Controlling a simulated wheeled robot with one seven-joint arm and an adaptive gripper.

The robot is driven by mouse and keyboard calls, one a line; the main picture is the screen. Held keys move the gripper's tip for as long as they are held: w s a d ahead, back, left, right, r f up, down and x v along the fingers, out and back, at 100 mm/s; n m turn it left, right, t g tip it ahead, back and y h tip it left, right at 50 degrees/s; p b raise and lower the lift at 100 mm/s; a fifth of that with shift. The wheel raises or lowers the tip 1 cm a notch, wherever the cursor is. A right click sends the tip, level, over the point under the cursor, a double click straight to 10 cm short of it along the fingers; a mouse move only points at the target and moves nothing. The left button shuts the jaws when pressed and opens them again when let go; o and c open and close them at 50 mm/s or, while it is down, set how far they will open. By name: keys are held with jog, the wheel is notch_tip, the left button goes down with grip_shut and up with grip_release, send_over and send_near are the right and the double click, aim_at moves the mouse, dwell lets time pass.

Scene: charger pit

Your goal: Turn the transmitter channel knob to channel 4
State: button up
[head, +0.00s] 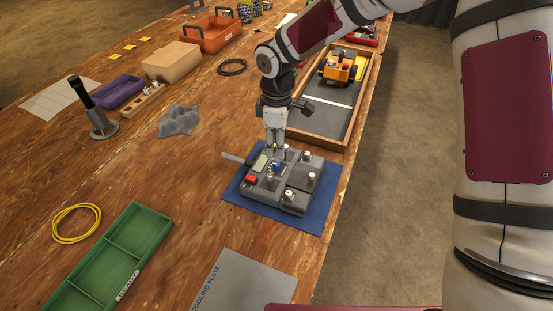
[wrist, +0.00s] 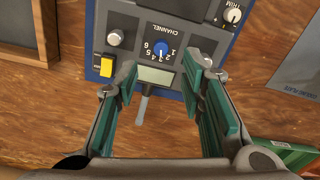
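The grey transmitter (head: 296,198) lies on a blue mat (head: 315,218), with several pale knobs, a small display and a stubby antenna. Its blue channel knob (wrist: 161,48) has a white mark and sits in a ring of numbers above the word CHANNEL, which appears upside down in the wrist view. The knob also shows in the head view (head: 277,167). I cannot tell surely which number the mark points at. My gripper (wrist: 161,82) is open and empty. Its green-padded fingers are spread on either side of the display (wrist: 156,76), apart from the knob. In the head view my gripper (head: 275,147) points down over the transmitter's far side.
A wooden-framed tray (head: 331,115) with a yellow toy vehicle (head: 341,66) stands behind the transmitter. A green tray (head: 108,262) and a cooling plate (head: 240,285) lie nearer. The TRIM knob (wrist: 233,15) and yellow switch (wrist: 104,67) flank the channel knob.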

aim_at(277, 164)
notch_tip(277, 164, down, 7)
jog(key=shift+f, duration=0.15)
jog(key=shift+c, duration=0.2)
grip_shut()
